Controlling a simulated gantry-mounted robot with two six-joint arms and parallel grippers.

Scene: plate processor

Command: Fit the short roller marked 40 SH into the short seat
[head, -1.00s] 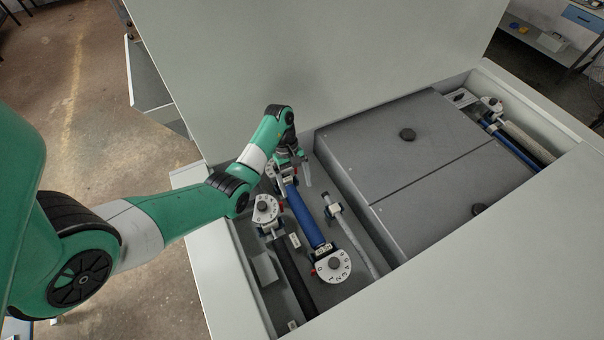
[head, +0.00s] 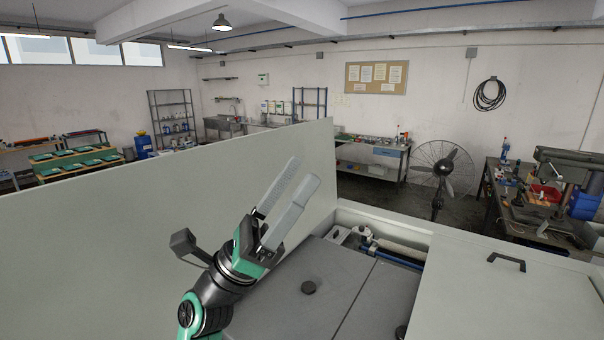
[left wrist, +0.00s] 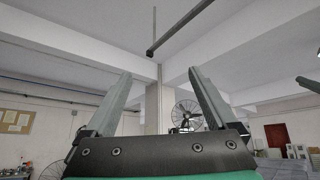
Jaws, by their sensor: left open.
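My left gripper (head: 301,168) is raised above the machine, pointing up, with its two long grey fingers apart and nothing between them. In the left wrist view its open fingers (left wrist: 160,72) stand against the ceiling. No roller marked 40 SH can be made out in either view, and the short seat cannot be identified. A pale roller (head: 400,248) with a blue bar beside it lies in the machine's far bay, well apart from the gripper. My right gripper is not in view.
The upright white panel (head: 120,230) stands behind and left of the gripper. Grey covers (head: 345,283) and a white lid with a handle (head: 507,262) lie below and right. Racks with green trays (head: 85,160) stand far left. A workbench (head: 500,200) stands right.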

